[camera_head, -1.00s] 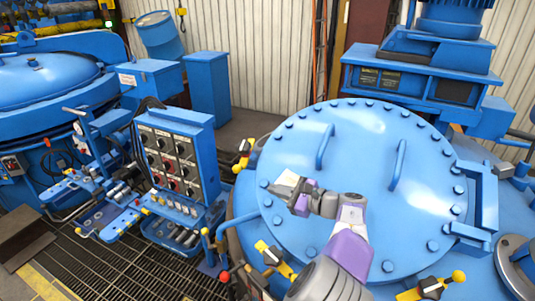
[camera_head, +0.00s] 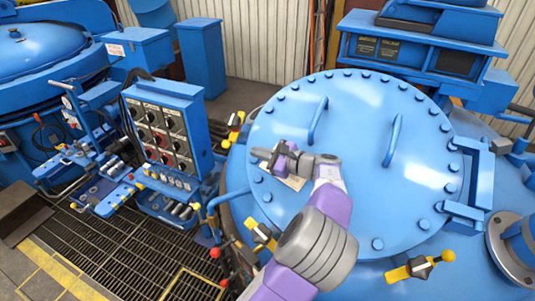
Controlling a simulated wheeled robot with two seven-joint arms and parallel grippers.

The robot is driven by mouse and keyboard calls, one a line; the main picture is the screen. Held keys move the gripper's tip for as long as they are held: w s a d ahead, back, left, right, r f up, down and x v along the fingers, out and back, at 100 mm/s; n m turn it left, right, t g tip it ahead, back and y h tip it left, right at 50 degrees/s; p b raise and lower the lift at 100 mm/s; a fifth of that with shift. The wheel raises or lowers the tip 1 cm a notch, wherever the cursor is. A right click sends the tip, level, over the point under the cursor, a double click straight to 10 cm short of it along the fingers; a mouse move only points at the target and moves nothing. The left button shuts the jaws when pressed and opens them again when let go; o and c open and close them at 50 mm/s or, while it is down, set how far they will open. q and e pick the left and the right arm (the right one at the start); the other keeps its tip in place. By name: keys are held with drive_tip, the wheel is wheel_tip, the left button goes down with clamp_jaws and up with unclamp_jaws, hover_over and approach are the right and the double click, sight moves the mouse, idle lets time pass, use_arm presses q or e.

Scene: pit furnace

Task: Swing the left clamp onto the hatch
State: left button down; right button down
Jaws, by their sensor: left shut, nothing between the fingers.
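The hatch (camera_head: 360,165) is a big round blue lid with bolts round its rim and two bar handles; it lies shut. Three yellow-and-black clamps show round its edge: one at the left rim (camera_head: 235,129), one at the lower left (camera_head: 262,236) and one at the lower right (camera_head: 420,267). The left-rim clamp stands beside the lid's edge, its yellow knob end up. My left gripper (camera_head: 262,154) is shut and empty, over the left part of the hatch, to the right of and below that clamp, apart from it. My right gripper is out of view.
A control panel (camera_head: 162,130) with knobs stands left of the hatch. A bent blue pipe (camera_head: 226,198) runs at the hatch's lower left. A blue hinge bracket (camera_head: 477,185) is at the right. My left forearm covers part of the lower hatch edge.

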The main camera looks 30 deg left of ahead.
use_arm(q)
drive_tip(key=a+f, duration=0.1)
drive_tip(key=a, duration=0.7)
drive_tip(key=shift+w+a+f+p, duration=0.2)
drive_tip(key=shift+a+f+p, duration=0.05)
drive_tip(key=shift+p, duration=0.15)
drive_tip(key=shift+w, duration=0.1)
